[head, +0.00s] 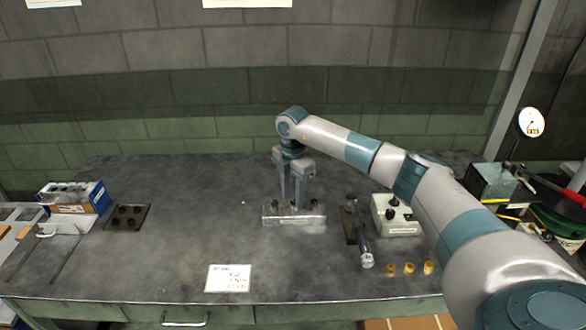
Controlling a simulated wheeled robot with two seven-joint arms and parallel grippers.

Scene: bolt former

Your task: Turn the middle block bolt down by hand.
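A grey metal block (294,219) with a label on its front stands on the table near the middle. A dark bolt shows on its left end (273,207) and another on its right end (315,206). My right gripper (293,203) points straight down over the middle of the block, its two fingers reaching the block's top. A narrow gap shows between the fingers. The middle bolt is hidden by the fingers, so I cannot tell whether they are closed on it. My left gripper is out of view.
A grey control box (397,216) with a black knob and a metal tool (365,248) stand right of the block. Several brass pieces (409,268) sit at the front. A paper card (229,278), dark plate (127,216) and blue box (75,197) lie leftward. The centre-left table is clear.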

